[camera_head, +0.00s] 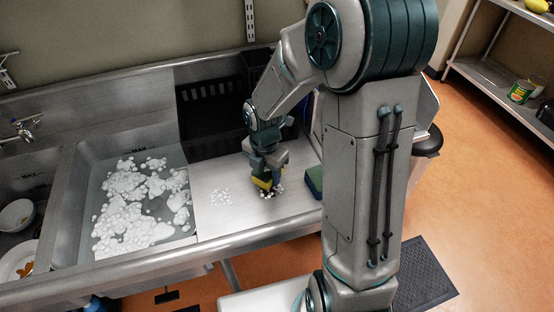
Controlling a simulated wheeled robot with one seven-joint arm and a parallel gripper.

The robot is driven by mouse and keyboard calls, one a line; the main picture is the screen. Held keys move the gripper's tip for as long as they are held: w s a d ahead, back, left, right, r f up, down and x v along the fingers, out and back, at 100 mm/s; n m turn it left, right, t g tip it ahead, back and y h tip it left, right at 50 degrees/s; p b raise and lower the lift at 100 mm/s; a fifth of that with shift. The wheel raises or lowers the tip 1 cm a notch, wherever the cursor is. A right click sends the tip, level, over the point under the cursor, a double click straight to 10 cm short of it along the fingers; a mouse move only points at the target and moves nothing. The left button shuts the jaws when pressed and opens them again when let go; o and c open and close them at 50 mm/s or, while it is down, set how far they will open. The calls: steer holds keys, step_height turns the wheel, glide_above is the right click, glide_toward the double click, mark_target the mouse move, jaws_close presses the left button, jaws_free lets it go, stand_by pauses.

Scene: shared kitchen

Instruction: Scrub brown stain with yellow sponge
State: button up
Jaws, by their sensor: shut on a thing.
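My gripper (267,165) points down over the steel drainboard (215,219) and is shut on the yellow sponge (262,183). The sponge is at the drainboard surface, partly hidden by the fingers. Dark marks mixed with white foam (267,194) show right at the sponge's lower edge; I cannot clearly tell the brown stain's outline there.
A sink basin with white foam (133,211) is on the left. Bowls (15,215) lie in the far-left basin. A black crate (212,108) stands behind the board. A green sponge-like block (314,180) sits right of my gripper. My arm hides the right side.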

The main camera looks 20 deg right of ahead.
mark_target(266, 170)
steer(key=shift+r+p, duration=2.2)
steer(key=shift+r, duration=0.4)
steer(key=shift+s+r, duration=0.1)
steer(key=shift+r, duration=0.05)
steer(key=s+r+p, duration=0.5)
steer(key=s, duration=0.4)
steer(key=shift+s+a+r, duration=0.15)
steer(key=shift+s+r, duration=0.15)
steer(key=shift+s, duration=0.05)
